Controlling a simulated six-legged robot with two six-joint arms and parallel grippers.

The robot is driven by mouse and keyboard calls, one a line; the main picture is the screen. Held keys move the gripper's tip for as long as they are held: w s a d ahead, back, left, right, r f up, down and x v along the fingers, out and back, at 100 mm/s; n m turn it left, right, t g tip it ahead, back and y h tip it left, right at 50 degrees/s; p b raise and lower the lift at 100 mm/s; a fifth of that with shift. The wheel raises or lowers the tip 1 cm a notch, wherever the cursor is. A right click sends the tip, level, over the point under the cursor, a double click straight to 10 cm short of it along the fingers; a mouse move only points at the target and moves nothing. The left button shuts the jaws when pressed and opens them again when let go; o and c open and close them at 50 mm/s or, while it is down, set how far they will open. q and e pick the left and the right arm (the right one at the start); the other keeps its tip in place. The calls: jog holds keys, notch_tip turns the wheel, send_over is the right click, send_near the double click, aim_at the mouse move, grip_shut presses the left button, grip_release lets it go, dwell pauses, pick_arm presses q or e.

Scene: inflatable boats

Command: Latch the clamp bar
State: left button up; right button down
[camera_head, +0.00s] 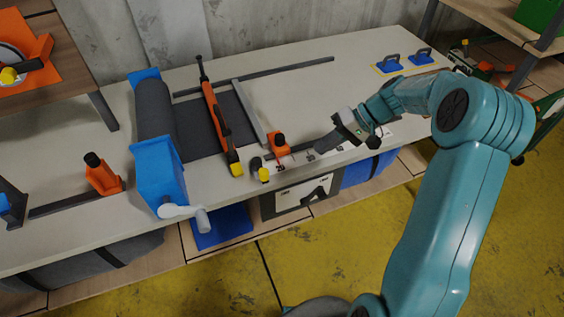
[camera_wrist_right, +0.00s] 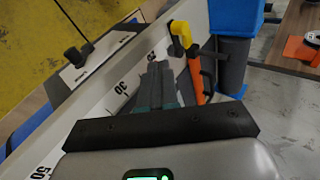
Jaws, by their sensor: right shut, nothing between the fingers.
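I take the clamp bar to be the long orange bar (camera_head: 216,118) with black fittings and a yellow end, lying across dark grey sheet material on the bench. Its near yellow end (camera_head: 236,169) is close to the bench's front edge. In the wrist view the orange bar (camera_wrist_right: 196,82) and a yellow end piece (camera_wrist_right: 180,33) show just beyond my fingers. My right gripper (camera_head: 318,147) is low over the front of the bench, right of the bar and apart from it, shut and empty. Its closed fingertips (camera_wrist_right: 160,70) show in the wrist view. My left gripper is out of view.
An orange block with a black knob (camera_head: 279,143) and a black-and-yellow knob (camera_head: 263,172) stand between bar and gripper. A blue stand (camera_head: 160,175) with a dark roll and crank is at left. A grey metal strip (camera_head: 248,110) lies beside the bar. The back right bench is mostly clear.

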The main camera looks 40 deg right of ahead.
jog(key=shift+a+f, duration=0.1)
jog(key=shift+a, duration=0.05)
jog(key=p, duration=0.2)
send_near(260, 167)
jog(key=shift+s+a+f, duration=0.65)
jog(key=shift+a+f, duration=0.15)
jog(key=shift+a, duration=0.15)
jog(key=shift+s+a+f, duration=0.65)
jog(key=shift+a+f, duration=0.15)
jog(key=shift+a, duration=0.1)
